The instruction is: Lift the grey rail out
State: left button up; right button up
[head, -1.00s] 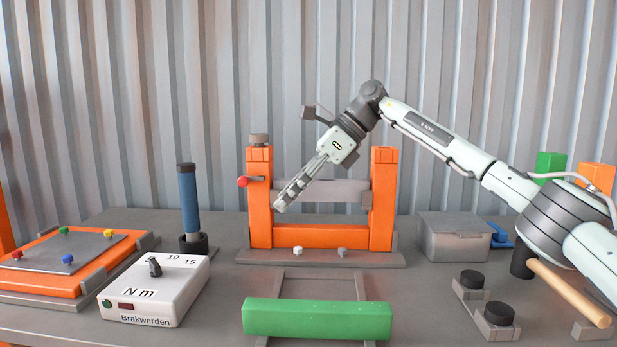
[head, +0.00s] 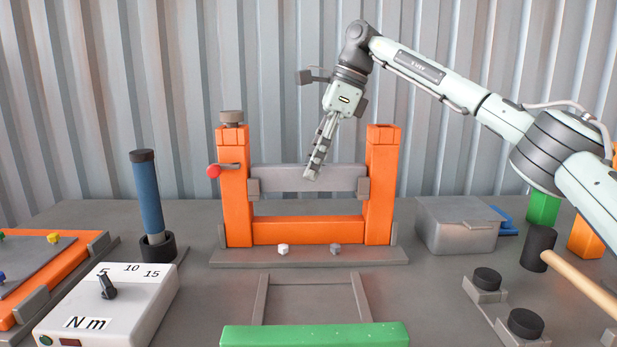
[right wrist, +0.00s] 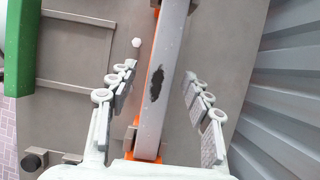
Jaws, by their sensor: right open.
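The grey rail (head: 280,178) spans between the two uprights of the orange frame (head: 233,190), above its orange bottom beam. In the right wrist view the grey rail (right wrist: 166,80) runs lengthwise between the spread fingers and has a dark worn patch on its face. My right gripper (head: 313,172) is open and points down at the rail, overlapping its right half in the head view. In the right wrist view the gripper (right wrist: 160,120) has a finger on each side of the rail, both apart from it. My left gripper is not in view.
A red knob (head: 213,171) sticks out from the left upright. A green beam (head: 315,335) lies in front on a grey rack (head: 312,276). A grey box (head: 455,226) and mallet (head: 540,247) stand right; a blue-handled tool (head: 147,195) and dial box (head: 108,300) stand left.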

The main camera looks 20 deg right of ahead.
jog(key=shift+a+f, duration=0.15)
jog(key=shift+f, duration=0.2)
jog(key=shift+w, duration=0.1)
grip_shut()
jog(key=shift+r, duration=0.2)
